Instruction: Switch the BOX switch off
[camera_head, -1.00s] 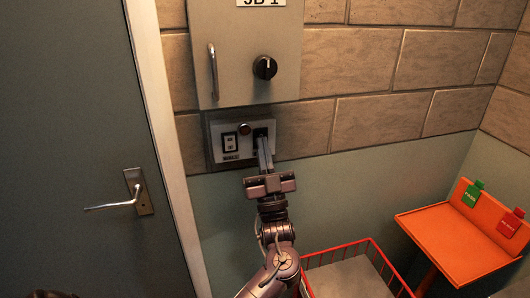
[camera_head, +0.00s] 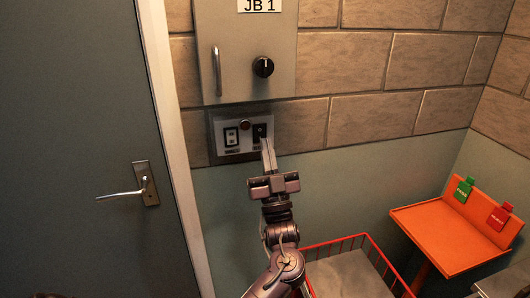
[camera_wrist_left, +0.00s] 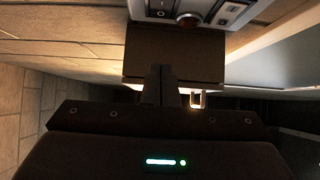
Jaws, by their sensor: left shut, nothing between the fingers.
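A grey switch panel (camera_head: 243,150) is on the wall below the JB 1 cabinet. It has a left rocker switch (camera_head: 231,136), a small round lamp (camera_head: 245,125) that looks dark red, and a dark right rocker switch (camera_head: 260,131). The labels under the switches are too small to read, and the right one is partly covered by my gripper. I cannot tell which way either rocker is tilted. My left gripper (camera_head: 266,143) is shut and empty, its tip just below the right rocker. In the left wrist view, the lamp (camera_wrist_left: 187,18) and part of the panel show at the top.
The cabinet (camera_head: 245,40) with a handle and a black knob (camera_head: 263,67) is above the panel. A door (camera_head: 80,120) with a lever handle is on the left. A red wire basket (camera_head: 365,245) and an orange stand (camera_head: 445,240) with green and red tags are at lower right.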

